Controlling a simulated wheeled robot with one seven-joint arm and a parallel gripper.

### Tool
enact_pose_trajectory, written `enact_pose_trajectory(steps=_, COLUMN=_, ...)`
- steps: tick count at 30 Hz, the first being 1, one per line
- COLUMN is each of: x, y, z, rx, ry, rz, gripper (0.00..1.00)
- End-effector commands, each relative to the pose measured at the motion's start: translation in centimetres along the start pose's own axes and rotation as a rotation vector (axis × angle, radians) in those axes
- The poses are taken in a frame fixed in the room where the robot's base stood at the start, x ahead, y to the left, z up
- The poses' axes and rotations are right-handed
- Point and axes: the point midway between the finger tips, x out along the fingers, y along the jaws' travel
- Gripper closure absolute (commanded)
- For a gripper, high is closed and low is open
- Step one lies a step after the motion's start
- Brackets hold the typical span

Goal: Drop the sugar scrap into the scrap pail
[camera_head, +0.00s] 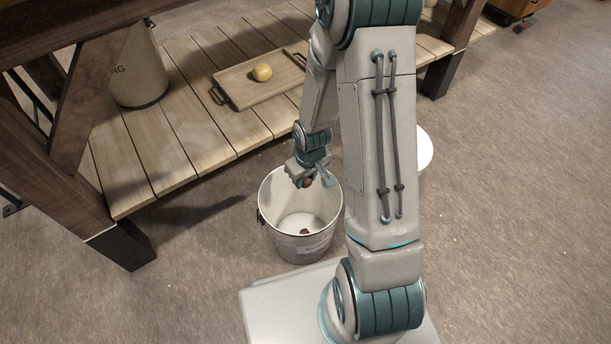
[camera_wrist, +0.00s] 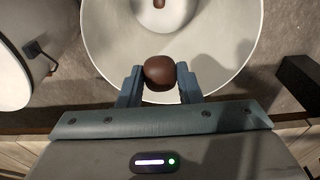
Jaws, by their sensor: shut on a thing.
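My gripper (camera_head: 311,181) is shut on a brown, rounded piece, the sugar scrap (camera_wrist: 159,71). The scrap sits between the two fingertips in the wrist view, and little of it shows in the head view. The white scrap pail (camera_head: 282,235) stands on the floor with its mouth open, and a label is on its side. My gripper is at the pail's mouth, toward the back rim in the head view. The pail's pale inside (camera_wrist: 215,45) fills much of the wrist view behind the scrap. A small brown piece (camera_head: 304,231) lies on the pail's bottom.
A low slatted wooden shelf (camera_head: 150,165) lies behind the pail. It bears a wooden tray (camera_head: 243,99) with a yellow round thing (camera_head: 262,72) and a pale container (camera_head: 139,75). A white round thing (camera_head: 424,150) stands right of my arm, partly hidden. Floor at right is clear.

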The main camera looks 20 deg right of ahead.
Motion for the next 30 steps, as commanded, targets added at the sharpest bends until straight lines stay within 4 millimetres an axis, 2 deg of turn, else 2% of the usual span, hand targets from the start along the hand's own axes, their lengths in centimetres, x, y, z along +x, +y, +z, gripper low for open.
enact_pose_trajectory(steps=8, x=0.3, y=0.0, z=0.0, rx=0.0, ry=0.0, rz=0.0, gripper=0.9)
enact_pose_trajectory(steps=9, x=0.3, y=0.0, z=0.0, rx=0.0, ry=0.0, rz=0.0, gripper=0.63)
enact_pose_trajectory(steps=11, x=0.3, y=0.0, z=0.0, rx=0.0, ry=0.0, rz=0.0, gripper=0.46)
enact_pose_trajectory(steps=12, x=0.3, y=0.0, z=0.0, rx=0.0, ry=0.0, rz=0.0, gripper=0.43)
enact_pose_trajectory(steps=19, x=0.2, y=0.0, z=0.0, rx=0.0, ry=0.0, rz=0.0, gripper=0.43)
enact_pose_trajectory(steps=23, x=-0.6, y=0.0, z=0.0, rx=0.0, ry=0.0, rz=0.0, gripper=0.43)
enact_pose_trajectory(steps=26, x=-2.2, y=0.0, z=-0.1, rx=0.001, ry=0.002, rz=0.001, gripper=0.43)
enact_pose_trajectory(steps=30, x=-5.5, y=0.1, z=-0.1, rx=0.003, ry=0.004, rz=0.002, gripper=0.43)
